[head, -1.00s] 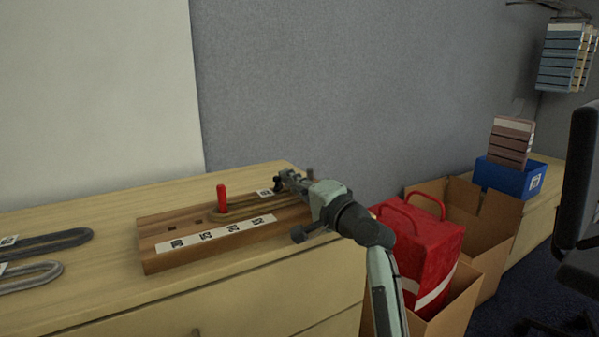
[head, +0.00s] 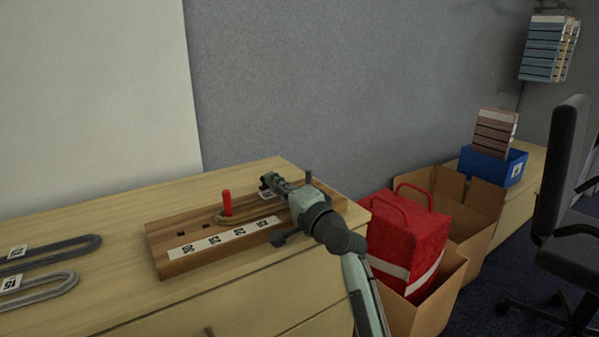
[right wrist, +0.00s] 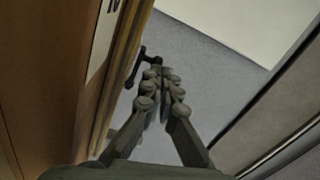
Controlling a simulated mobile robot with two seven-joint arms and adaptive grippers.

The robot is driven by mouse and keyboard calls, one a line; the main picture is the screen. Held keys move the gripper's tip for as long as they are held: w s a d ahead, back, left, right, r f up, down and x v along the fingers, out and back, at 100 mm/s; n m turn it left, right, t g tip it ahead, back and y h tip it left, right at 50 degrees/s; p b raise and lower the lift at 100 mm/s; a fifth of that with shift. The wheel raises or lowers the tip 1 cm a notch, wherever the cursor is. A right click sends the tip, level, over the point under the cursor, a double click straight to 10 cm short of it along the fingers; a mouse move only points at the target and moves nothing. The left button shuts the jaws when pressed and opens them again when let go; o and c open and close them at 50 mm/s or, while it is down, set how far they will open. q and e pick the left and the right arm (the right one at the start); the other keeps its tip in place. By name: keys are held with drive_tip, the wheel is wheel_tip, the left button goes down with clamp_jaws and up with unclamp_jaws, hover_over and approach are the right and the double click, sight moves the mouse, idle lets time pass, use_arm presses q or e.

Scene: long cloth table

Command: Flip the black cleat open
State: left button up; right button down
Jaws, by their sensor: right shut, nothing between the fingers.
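The black cleat (right wrist: 137,68) shows in the right wrist view as a dark T-shaped piece beside the board's edge, just left of my fingertips. In the head view I cannot make it out clearly near the gripper. My right gripper (head: 268,182) is shut and empty, over the right part of the wooden board (head: 163,247). In the right wrist view its fingers (right wrist: 162,78) are together, close to the cleat; I cannot tell whether they touch it. A tan loop (head: 240,217) lies around the red peg (head: 227,203) and runs right, under the gripper. My left gripper is out of view.
The board has a white number strip (head: 215,240) and a short post (head: 308,177) at its right. Grey loops (head: 50,248) lie on the table (head: 110,300) at left. Cardboard boxes (head: 440,305) and a red bag (head: 410,240) stand beyond the right edge.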

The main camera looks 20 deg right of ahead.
drive_tip(key=shift+s, duration=0.1)
drive_tip(key=shift+s+d+f, duration=0.15)
drive_tip(key=shift+s, duration=0.2)
drive_tip(key=v, duration=1.1)
drive_tip(key=shift+s, duration=0.1)
